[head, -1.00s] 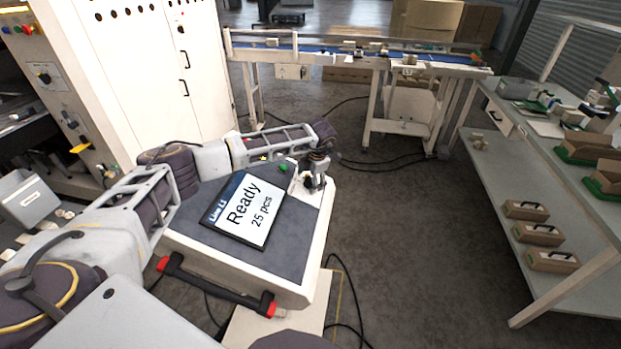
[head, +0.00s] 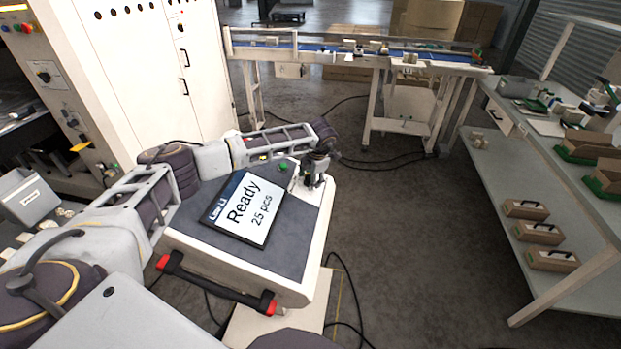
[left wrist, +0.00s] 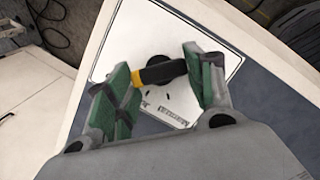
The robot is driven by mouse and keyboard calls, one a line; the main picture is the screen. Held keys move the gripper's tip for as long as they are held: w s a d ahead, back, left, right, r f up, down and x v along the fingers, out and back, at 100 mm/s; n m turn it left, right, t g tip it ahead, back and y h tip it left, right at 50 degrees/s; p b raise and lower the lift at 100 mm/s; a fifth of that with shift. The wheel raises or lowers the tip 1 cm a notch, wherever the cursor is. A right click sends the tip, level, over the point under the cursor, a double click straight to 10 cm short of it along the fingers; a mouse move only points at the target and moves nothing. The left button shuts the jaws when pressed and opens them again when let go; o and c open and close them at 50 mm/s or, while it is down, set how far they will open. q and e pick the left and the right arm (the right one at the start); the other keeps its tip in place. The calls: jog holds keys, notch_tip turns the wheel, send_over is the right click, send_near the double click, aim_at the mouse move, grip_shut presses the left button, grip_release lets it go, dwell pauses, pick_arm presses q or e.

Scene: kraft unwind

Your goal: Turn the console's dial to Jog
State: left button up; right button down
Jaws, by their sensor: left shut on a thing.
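The console (head: 188,236) stands in front of me, with a tilted screen (head: 246,208) that reads "Line L1, Ready, 25 pcs". My left gripper (head: 312,182) points down over the dial's white plate at the console's far right corner. Part of a label reading "Manual" shows below the dial; the other labels are hidden or unclear. My right gripper is not in view.
A bar handle (head: 215,285) with red ends runs along the near edge. A conveyor (head: 350,52) stands behind, a workbench (head: 500,108) with boxes at right. Dark cables lie on the floor.

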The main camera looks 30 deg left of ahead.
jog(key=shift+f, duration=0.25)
pick_arm(q)
jog(key=shift+d+f+n+y+b, duration=0.1)
jog(key=shift+n+y+b, duration=0.1)
jog(key=shift+n+b, duration=0.5)
jog(key=shift+d+f+n+y+b, duration=0.1)
jog(key=shift+n+y+b, duration=0.1)
jog(key=shift+n+b, duration=0.5)
jog(key=n+y+b, duration=0.1)
jog(key=n+b, duration=0.3)
jog(key=shift+d+t, duration=0.1)
jog(key=shift+t, duration=0.2)
jog(key=shift+n+y+b, duration=0.3)
jog(key=shift+n+b, duration=0.1)
jog(key=shift+n, duration=0.5)
jog(key=shift+r, duration=0.1)
jog(key=o, duration=1)
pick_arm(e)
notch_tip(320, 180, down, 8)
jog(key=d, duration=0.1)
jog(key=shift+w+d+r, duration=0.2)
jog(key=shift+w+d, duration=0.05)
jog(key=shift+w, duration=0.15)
